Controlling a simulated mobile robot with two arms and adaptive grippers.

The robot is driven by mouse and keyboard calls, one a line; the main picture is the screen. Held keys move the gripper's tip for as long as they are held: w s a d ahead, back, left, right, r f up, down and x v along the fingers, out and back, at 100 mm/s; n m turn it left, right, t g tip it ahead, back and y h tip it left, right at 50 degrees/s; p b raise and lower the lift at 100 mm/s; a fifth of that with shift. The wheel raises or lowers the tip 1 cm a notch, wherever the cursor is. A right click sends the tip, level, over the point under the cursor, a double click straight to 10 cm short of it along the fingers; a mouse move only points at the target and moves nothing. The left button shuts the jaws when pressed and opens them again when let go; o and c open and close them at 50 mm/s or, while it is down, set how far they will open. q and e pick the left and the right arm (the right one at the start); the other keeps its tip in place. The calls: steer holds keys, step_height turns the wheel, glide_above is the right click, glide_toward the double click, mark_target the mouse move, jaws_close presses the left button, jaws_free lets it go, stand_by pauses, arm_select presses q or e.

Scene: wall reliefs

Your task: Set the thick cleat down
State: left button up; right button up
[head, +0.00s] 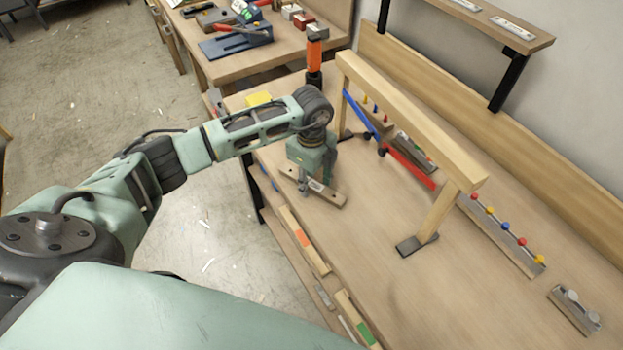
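The thick cleat (331,196) is a short light-wood bar with rounded ends and a small pale label. It is at the front edge of the workbench (375,245), in the head view. My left gripper (313,183) comes down over its middle and is shut on it, one finger on the near side and the other partly hidden behind. Whether the cleat touches the bench top or hangs just above it, I cannot tell. My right gripper is out of view.
A wooden frame (410,115) with a slanted leg stands right of the gripper. Beside it are a blue-and-red bar (407,164) and a rail with coloured knobs (500,232). A yellow block (259,98) and an orange-topped post (316,52) stand behind. The bench's front right is clear.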

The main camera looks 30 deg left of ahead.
mark_target(312, 183)
arm_select(q)
steer(key=shift+r, duration=0.3)
steer(key=shift+w+r, duration=0.1)
steer(key=shift+r, duration=0.25)
step_height(312, 183, up, 11)
steer(key=b, duration=0.2)
stand_by(0.3)
